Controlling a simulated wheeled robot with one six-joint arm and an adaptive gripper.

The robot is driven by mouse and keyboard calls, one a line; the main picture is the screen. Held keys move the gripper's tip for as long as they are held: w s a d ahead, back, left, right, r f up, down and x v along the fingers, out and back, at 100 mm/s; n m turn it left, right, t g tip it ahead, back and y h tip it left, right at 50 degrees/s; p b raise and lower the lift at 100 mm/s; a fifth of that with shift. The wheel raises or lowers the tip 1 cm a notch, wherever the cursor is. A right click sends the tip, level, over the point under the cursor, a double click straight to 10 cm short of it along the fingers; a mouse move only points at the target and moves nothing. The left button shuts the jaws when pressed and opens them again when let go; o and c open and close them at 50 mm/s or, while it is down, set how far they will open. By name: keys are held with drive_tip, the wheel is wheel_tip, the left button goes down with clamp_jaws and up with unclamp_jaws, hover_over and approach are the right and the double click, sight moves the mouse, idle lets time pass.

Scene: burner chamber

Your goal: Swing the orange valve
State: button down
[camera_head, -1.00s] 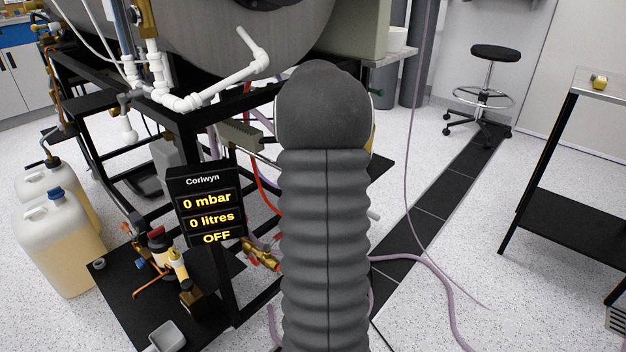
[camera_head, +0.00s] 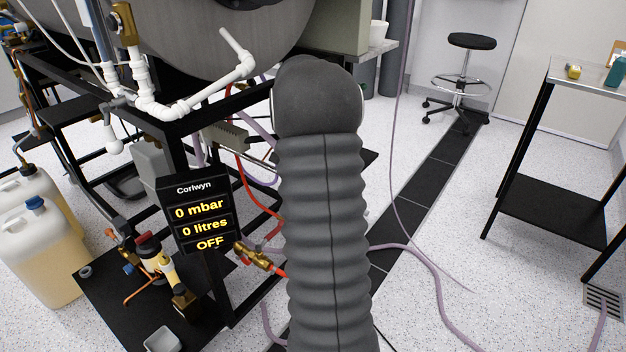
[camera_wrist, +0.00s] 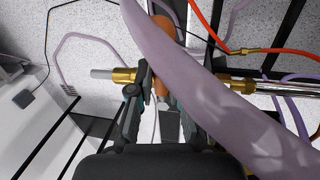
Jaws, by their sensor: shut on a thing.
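In the wrist view, the orange valve handle (camera_wrist: 161,86) shows between the two fingers of my gripper (camera_wrist: 164,92). My gripper is shut on it. A brass fitting (camera_wrist: 122,76) with a pale pipe end lies just left of the fingers. A thick lilac hose crosses in front and hides part of the handle and the right fingertip. In the head view my own arm hides the gripper and the handle.
The Corlwyn display (camera_head: 202,220) reads 0 mbar, 0 litres, OFF. A lilac hose (camera_wrist: 220,95) runs close over my gripper. A black frame and white pipes (camera_head: 190,98) stand left. A shelf table (camera_head: 550,205) stands right, with open floor between.

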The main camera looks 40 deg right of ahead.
drive_tip(key=c, duration=1.1)
unclamp_jaws()
drive_tip(key=r, duration=0.4)
drive_tip(key=w+r, duration=0.1)
drive_tip(key=r, duration=0.3)
drive_tip(key=w+r, duration=0.1)
drive_tip(key=r, duration=0.2)
drive_tip(key=shift+w+a+r, duration=0.2)
drive_tip(key=shift+r, duration=0.2)
